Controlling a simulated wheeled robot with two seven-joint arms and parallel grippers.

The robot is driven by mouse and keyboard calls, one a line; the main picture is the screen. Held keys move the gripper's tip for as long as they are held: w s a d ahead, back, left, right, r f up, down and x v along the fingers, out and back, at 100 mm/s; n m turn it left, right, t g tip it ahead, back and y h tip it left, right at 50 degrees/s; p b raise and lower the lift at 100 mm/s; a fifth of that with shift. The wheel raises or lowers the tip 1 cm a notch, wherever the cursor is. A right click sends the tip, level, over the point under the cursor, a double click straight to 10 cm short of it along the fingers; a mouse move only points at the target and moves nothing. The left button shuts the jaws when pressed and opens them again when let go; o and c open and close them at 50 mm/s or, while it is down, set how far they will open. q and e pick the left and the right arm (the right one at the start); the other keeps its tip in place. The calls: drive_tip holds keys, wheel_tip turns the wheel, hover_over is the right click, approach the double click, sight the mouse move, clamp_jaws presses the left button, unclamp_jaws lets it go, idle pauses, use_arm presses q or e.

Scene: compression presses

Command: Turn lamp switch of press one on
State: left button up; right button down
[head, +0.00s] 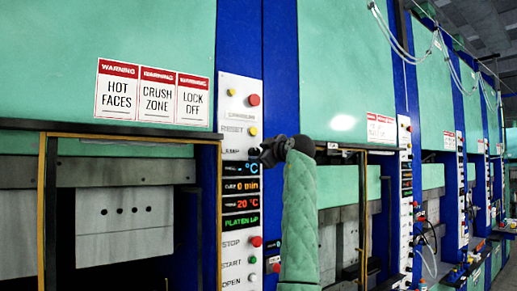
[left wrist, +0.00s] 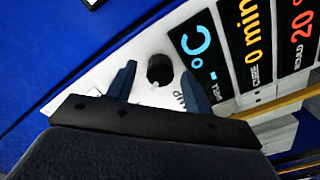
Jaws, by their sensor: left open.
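The nearest press has a white control panel (head: 240,195) on a blue column, with a "LAMP" label in the head view. In the left wrist view the lamp switch is a small black knob (left wrist: 159,69) on the white panel, with a partly hidden label beside it. My left gripper (head: 263,153) is at the panel's right edge, level with the lamp row, and hides the knob in the head view. In the left wrist view its two fingers (left wrist: 158,80) are open, one on each side of the knob. Contact cannot be told. My right gripper is not in view.
A display (head: 241,200) with lit readouts sits just below the lamp row. Red and yellow buttons (head: 253,100) are above it, and stop, start and open controls (head: 256,242) below. Warning signs (head: 153,92) are at left. More presses (head: 435,100) recede to the right.

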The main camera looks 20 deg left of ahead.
use_arm(q)
drive_tip(key=shift+w+a, duration=0.2)
drive_tip(key=shift+a, duration=0.15)
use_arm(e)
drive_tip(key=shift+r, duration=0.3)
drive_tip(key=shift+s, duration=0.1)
use_arm(q)
drive_tip(key=c, duration=1)
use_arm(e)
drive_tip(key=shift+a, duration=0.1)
